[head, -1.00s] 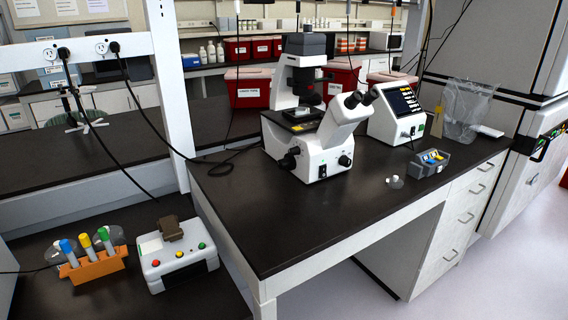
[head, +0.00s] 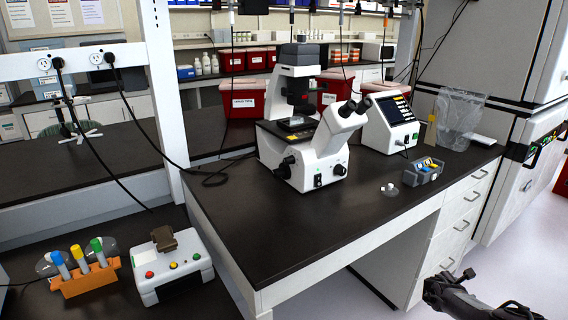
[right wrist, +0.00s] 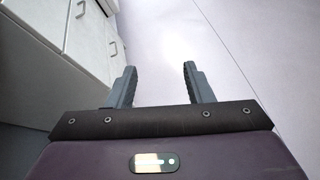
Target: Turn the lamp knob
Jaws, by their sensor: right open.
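A white microscope (head: 312,160) stands on the dark bench. It has a small round dark knob (head: 340,170) low on its front right and a larger dark knob (head: 285,168) on its left side. I cannot tell which one is the lamp knob. My right gripper (head: 436,288) shows at the lower right of the head view, in front of the bench drawers, below the bench top and well apart from the microscope. In the right wrist view my right gripper (right wrist: 160,72) is open, with nothing between its fingers. My left gripper is out of view.
A screen unit (head: 390,124), a grey rack (head: 424,172) and small white pieces (head: 389,189) are right of the microscope. An orange tube rack (head: 88,278) and a white device (head: 172,265) stand at lower left. The front bench top (head: 270,235) is clear.

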